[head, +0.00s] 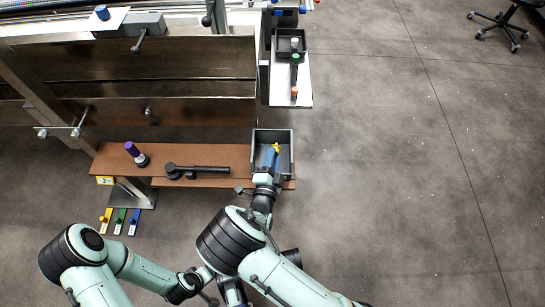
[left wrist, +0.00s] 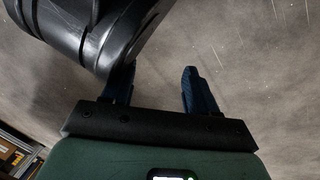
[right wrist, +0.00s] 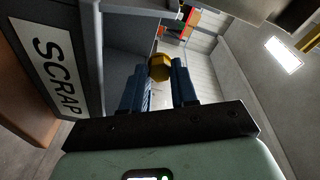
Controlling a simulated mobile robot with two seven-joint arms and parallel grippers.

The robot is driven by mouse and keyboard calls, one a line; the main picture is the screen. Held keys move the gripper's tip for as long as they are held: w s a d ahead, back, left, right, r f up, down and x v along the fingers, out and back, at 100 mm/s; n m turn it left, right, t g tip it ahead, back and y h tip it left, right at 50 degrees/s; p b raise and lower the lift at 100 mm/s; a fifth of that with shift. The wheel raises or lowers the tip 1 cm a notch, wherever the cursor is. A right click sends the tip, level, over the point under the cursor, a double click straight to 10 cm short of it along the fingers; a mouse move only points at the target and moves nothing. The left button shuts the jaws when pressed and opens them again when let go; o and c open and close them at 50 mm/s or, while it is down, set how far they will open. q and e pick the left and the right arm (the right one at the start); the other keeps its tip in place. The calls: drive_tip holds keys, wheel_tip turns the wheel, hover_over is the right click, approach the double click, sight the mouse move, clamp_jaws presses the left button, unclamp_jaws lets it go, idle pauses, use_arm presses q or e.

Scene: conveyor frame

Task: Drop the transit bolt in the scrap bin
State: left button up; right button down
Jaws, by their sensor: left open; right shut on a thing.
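The transit bolt has a yellow hex head, seen in the head view (head: 276,147) and in the right wrist view (right wrist: 160,67). My right gripper (head: 271,158) is shut on it, with the head standing out past the blue fingertips. The scrap bin (head: 291,145) is a dark grey open box on the brown shelf's right end. In the head view the bolt and fingers are over its opening; their height above its floor is unclear. The right wrist view shows its SCRAP label (right wrist: 53,65). My left gripper (left wrist: 157,85) is open and empty, well away from the bin.
The brown shelf (head: 225,181) holds a purple-topped part (head: 132,149) and a black handled tool (head: 195,171) left of the bin. A pale side shelf (head: 305,90) behind carries another dark tray (head: 301,39) and small coloured parts. Open floor lies to the right.

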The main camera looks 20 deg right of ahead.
drive_tip(key=c, duration=0.8)
unclamp_jaws()
use_arm(q)
drive_tip(key=shift+t, duration=0.4)
drive_tip(key=r+p, duration=0.1)
drive_tip(key=w+d+r+p, duration=0.1)
drive_tip(key=r, duration=0.1)
drive_tip(key=r+p, duration=0.1)
drive_tip(key=shift+w+d+r, duration=0.15)
drive_tip(key=shift+d+r, duration=0.2)
drive_tip(key=shift+r, duration=0.05)
use_arm(e)
drive_tip(key=v, duration=1.3)
drive_tip(key=shift+s+a, duration=0.1)
drive_tip(key=shift+s, duration=0.1)
